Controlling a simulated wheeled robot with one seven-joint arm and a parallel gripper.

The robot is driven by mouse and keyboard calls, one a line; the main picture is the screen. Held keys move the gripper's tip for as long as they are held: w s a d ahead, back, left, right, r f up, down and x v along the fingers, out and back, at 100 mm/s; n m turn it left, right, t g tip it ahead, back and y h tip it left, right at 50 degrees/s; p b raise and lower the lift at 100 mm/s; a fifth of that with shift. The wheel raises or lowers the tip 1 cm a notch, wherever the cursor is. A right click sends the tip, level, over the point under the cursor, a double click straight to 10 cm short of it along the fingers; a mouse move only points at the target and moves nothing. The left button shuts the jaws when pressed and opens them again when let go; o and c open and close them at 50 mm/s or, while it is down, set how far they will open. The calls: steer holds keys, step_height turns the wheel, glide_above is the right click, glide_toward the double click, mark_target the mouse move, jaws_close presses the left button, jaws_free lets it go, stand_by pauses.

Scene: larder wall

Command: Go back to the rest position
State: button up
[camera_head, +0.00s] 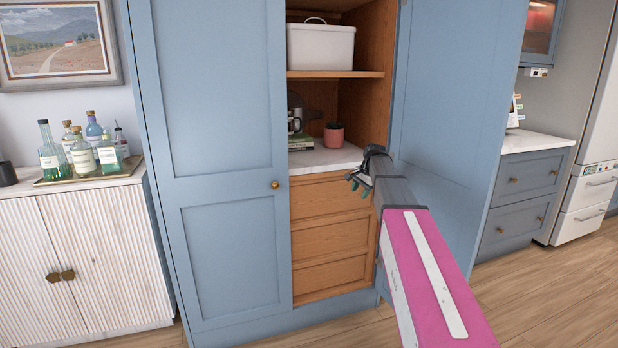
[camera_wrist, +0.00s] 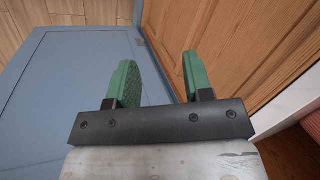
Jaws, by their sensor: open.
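My gripper (camera_head: 360,182) is in front of the wooden drawers of the open larder, with my arm reaching in from the lower right in the head view. In the wrist view my gripper (camera_wrist: 158,78) shows two green finger pads standing apart with nothing between them. The blue larder door (camera_wrist: 72,95) lies to the left of the fingers there, and a wooden drawer front (camera_wrist: 215,30) lies to the right. I cannot tell how close the fingers are to the wood.
The right larder door (camera_head: 455,80) stands open beside my arm; the left door (camera_head: 215,120) is shut. A plant pot (camera_head: 334,136) stands on the white counter (camera_head: 318,160), below a white bin (camera_head: 320,47). Bottles stand on a tray (camera_head: 90,174) at left. Wooden floor (camera_head: 560,290) is clear at right.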

steer(key=s+a+f+n+g+h, duration=0.1)
steer(key=s+f+n, duration=0.3)
steer(key=s+f, duration=0.9)
steer(key=s+f+n+g+h, duration=0.1)
steer(key=s+f+n, duration=0.4)
steer(key=s+f, duration=0.8)
steer(key=s, duration=0.7)
steer(key=shift+a+f, duration=0.2)
steer(key=shift+a, duration=0.15)
